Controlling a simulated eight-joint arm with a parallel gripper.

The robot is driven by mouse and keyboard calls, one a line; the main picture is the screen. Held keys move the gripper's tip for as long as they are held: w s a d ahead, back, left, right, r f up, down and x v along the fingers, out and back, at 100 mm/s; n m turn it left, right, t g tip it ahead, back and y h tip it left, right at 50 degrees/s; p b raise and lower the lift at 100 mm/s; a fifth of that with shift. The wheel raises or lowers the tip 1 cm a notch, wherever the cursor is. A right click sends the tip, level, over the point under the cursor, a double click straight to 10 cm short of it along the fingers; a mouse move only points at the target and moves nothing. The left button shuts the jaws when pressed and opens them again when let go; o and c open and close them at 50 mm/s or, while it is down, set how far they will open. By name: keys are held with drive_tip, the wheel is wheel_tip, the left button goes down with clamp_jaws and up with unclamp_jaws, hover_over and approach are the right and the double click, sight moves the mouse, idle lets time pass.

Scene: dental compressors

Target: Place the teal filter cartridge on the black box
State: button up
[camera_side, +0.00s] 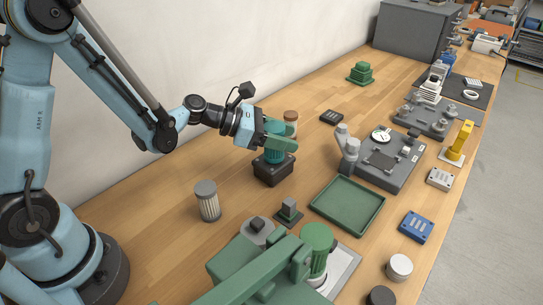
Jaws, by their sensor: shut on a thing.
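The teal filter cartridge (273,155) is upright between the fingers of my gripper (282,142), which is shut on it. The cartridge is at the top of the black box (272,174), a small dark block on the wooden bench. Its lower end looks to be on or just over the box; I cannot tell whether it touches. The green fingers hide part of the cartridge's upper side.
A grey-white ribbed filter (208,204) stands at the front left. A brown-capped jar (291,118) stands just behind my gripper. An empty green tray (348,204) and a grey fixture (385,160) are to the right. Green machinery (255,275) fills the front. Bare bench lies left of the box.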

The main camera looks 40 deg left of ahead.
drive_tip(key=shift+f, duration=0.25)
drive_tip(key=o, duration=1.1)
drive_tip(key=shift+c, duration=0.2)
drive_tip(key=shift+r, duration=0.1)
drive_tip(key=shift+a+r, duration=0.1)
drive_tip(key=shift+r, duration=0.05)
drive_tip(key=s+a+r+m+g+y, duration=0.1)
drive_tip(key=s+a+m+y, duration=0.3)
drive_tip(key=s+m, duration=0.4)
drive_tip(key=s+a+r+m+g+y, duration=0.1)
drive_tip(key=s+a+r+m+y, duration=0.3)
drive_tip(key=m, duration=1.5)
drive_tip(key=s+y, duration=0.1)
drive_tip(key=s, duration=0.3)
drive_tip(key=shift+a+r+y, duration=0.2)
drive_tip(key=shift+r+y, duration=0.1)
